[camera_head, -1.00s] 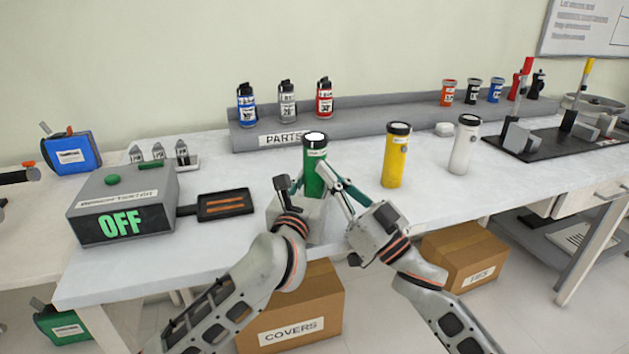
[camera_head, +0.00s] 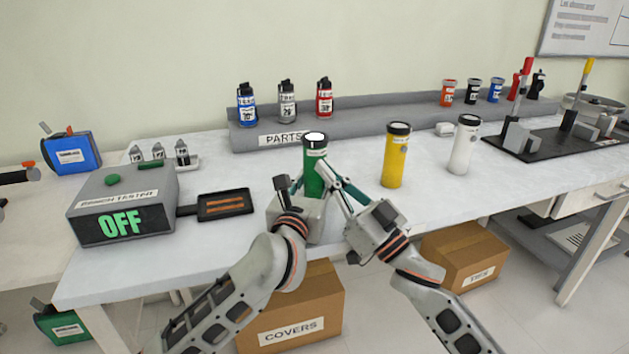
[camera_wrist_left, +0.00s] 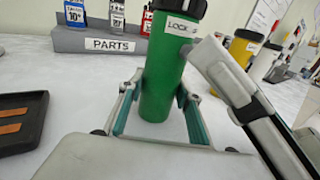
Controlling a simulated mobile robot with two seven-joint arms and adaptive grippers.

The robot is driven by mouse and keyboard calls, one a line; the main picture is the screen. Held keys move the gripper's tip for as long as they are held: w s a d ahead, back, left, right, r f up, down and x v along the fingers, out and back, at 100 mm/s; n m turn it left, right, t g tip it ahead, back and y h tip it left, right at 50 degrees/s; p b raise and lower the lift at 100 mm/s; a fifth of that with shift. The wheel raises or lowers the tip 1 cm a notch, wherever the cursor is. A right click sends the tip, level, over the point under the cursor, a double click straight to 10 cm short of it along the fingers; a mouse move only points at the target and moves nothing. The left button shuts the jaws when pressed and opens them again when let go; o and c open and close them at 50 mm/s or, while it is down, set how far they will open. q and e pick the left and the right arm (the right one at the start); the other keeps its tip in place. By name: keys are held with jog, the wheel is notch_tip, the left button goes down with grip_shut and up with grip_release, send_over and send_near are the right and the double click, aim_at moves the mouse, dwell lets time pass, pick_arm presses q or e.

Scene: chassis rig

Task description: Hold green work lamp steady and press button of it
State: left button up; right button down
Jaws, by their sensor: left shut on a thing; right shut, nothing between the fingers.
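The green work lamp (camera_head: 314,177) stands upright on the bench, its white lens facing up. It also shows in the left wrist view (camera_wrist_left: 165,75), with a black collar and a "LOCK" label. My left gripper (camera_head: 311,190) is shut on the lamp's lower body, with one finger on each side in the left wrist view (camera_wrist_left: 158,112). My right gripper (camera_head: 325,170) is shut with nothing between its fingers. Its tips are at the lamp's right side, by the label in the left wrist view. They hide the spot where the button could be, and I cannot tell whether they touch it.
A yellow lamp (camera_head: 396,160) and a white lamp (camera_head: 465,145) stand to the right. A grey tester box (camera_head: 122,205) reading "OFF" and a black tray (camera_head: 225,206) are on the left. A parts ledge (camera_head: 375,124) with several bottles runs behind.

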jog(key=shift+w+r, duration=0.2)
dwell(0.4)
